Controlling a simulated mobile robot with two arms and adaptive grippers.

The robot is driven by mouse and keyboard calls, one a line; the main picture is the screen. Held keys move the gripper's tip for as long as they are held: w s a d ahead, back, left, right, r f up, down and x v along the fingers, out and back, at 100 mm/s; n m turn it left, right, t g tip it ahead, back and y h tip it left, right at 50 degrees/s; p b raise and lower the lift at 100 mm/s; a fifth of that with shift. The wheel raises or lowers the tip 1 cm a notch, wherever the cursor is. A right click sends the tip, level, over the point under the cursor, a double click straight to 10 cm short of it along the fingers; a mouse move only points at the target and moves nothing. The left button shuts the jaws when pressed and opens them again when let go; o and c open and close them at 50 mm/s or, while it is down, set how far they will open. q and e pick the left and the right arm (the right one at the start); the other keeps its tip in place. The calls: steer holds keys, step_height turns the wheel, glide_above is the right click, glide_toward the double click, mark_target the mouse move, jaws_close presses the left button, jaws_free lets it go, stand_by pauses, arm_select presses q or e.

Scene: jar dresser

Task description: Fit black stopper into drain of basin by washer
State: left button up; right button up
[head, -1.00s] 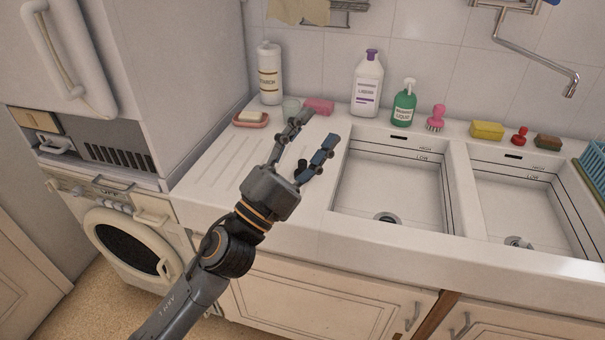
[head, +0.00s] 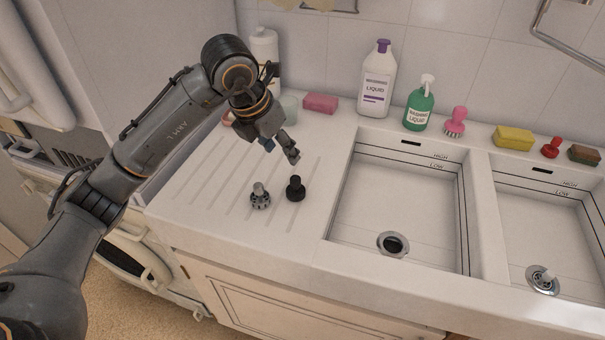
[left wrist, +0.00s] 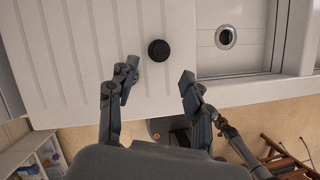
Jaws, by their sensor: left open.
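The black stopper (head: 296,188) stands upright on the ribbed drainboard, knob up. It shows from above in the left wrist view (left wrist: 158,50), just beyond my left fingertips and roughly centred between them. My left gripper (head: 281,151) is open and empty, pointing down above and behind the stopper, apart from it. It also shows in the left wrist view (left wrist: 159,79). The basin by the washer (head: 383,215) is the left one; its drain (head: 393,244) is open with a dark hole, also seen in the left wrist view (left wrist: 225,37). My right gripper is not in view.
A grey metal strainer plug (head: 260,197) stands just left of the stopper. The right basin's drain (head: 543,280) has a metal plug at it. Bottles (head: 376,80), a green dispenser (head: 419,108), a brush (head: 456,122) and sponges (head: 513,138) line the back ledge.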

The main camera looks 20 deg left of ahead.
arm_select(q)
steer(key=p, duration=0.1)
glide_above(295, 179)
steer(key=s+a, duration=0.1)
steer(key=s, duration=0.1)
step_height(295, 179, down, 6)
steer(key=shift+a+r, duration=0.1)
steer(key=shift+a, duration=0.05)
steer(key=p+x, duration=0.1)
steer(key=x, duration=0.2)
steer(key=shift+p, duration=0.3)
steer(key=p+x, duration=0.1)
steer(key=x, duration=0.2)
steer(key=shift+w, duration=0.15)
steer(key=shift+f, duration=0.35)
steer(key=c, duration=1)
jaws_close()
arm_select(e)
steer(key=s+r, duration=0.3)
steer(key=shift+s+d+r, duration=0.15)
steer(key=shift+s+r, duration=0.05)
